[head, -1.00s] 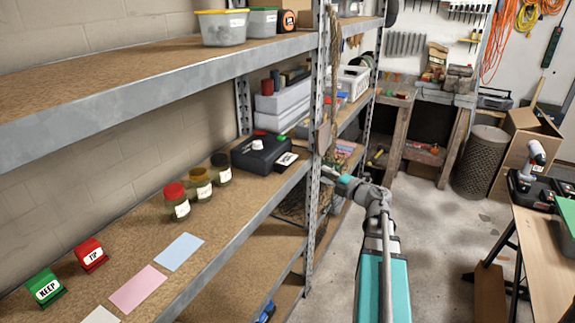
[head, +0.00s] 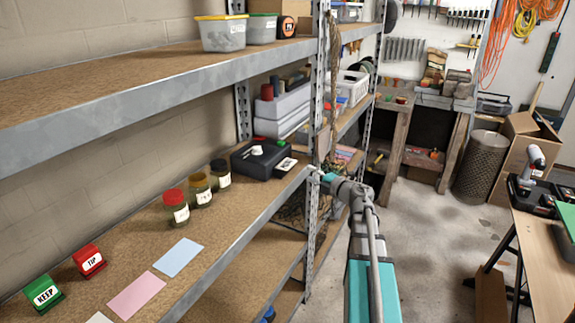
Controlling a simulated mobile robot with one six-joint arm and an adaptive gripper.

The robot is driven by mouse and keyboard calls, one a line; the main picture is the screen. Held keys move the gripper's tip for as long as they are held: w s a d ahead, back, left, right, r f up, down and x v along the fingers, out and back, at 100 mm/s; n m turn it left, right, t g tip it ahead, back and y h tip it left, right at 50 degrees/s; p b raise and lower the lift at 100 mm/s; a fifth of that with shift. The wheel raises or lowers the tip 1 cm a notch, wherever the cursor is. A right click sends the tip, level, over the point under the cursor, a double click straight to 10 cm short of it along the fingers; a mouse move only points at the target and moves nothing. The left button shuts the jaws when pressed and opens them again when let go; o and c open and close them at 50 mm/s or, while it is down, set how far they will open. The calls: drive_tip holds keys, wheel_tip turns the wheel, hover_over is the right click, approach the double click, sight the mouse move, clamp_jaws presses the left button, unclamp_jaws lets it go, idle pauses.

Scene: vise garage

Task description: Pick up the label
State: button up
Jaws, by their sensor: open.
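A white label (head: 287,164) with a dark mark sits at the right end of a black label printer (head: 258,155) on the middle shelf, near the shelf's front edge and the metal upright. My gripper (head: 314,174) is at the end of my arm, just right of the label by the upright. It is small and partly hidden there, and its fingers are hard to make out. It is open, and I see nothing held in it. It appears apart from the label.
Three jars (head: 200,190) stand left of the printer. A green KEEP sign (head: 43,292), a red TIP sign (head: 89,260) and pink (head: 137,296) and blue (head: 179,257) cards are farther left. The metal upright (head: 318,120) stands close to my gripper. The upper shelf (head: 130,85) overhangs.

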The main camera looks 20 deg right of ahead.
sight(295, 175)
drive_tip(key=shift+x, duration=1.45)
drive_tip(key=shift+x, duration=2.55)
drive_tip(key=shift+f, duration=0.1)
clamp_jaws()
